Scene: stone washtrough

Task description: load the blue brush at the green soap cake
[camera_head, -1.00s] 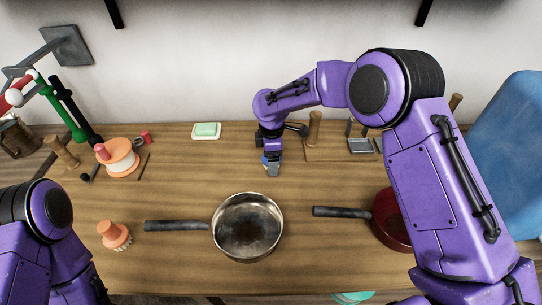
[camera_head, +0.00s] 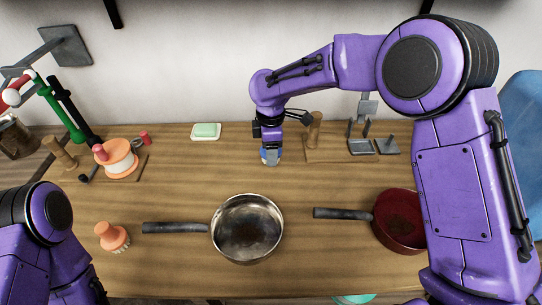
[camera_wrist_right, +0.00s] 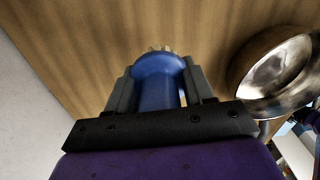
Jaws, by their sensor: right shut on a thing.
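The green soap cake (camera_head: 205,130) lies on a small white dish (camera_head: 194,136) at the back of the wooden table, left of my right gripper. My right gripper (camera_head: 270,150) is shut on the blue brush (camera_head: 271,157), to the right of the soap and apart from it. In the right wrist view the blue brush (camera_wrist_right: 158,80) sits between the two fingers, with pale bristles just showing beyond its head. My left arm shows at the lower left of the head view, but its gripper is out of view.
A steel pan (camera_head: 247,228) stands in the middle, and a red pan (camera_head: 400,222) at the right. An orange brush (camera_head: 112,236) stands at the front left. An orange-and-white spool (camera_head: 120,158) is left of the soap. The table between soap and gripper is clear.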

